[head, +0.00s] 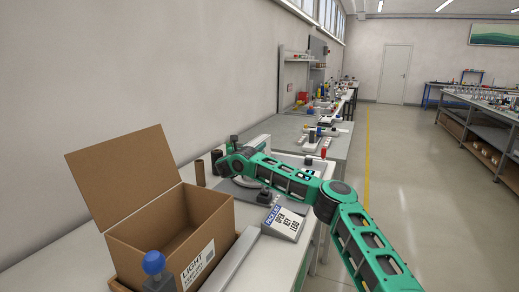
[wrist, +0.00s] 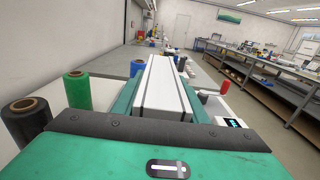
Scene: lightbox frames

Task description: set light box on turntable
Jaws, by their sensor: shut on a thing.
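In the wrist view my gripper (wrist: 158,100) is shut on a long white box with dark edge lines, which I take as the light box (wrist: 165,82); a green finger lies along each side. In the head view the light box (head: 259,142) shows as a white edge just beyond my gripper (head: 236,162), over the bench. Below my arm lies a pale round edge, possibly the turntable (head: 243,183); it is largely covered by the arm, and I cannot tell whether the box touches it. The wrist view does not show the turntable clearly.
An open cardboard carton (head: 170,228) stands at the near left. A pick-list sign (head: 283,222) lies near the bench's front edge. A green spool (wrist: 77,90) and a dark roll (wrist: 25,118) stand left of my gripper. A small display (wrist: 232,122) is to its right.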

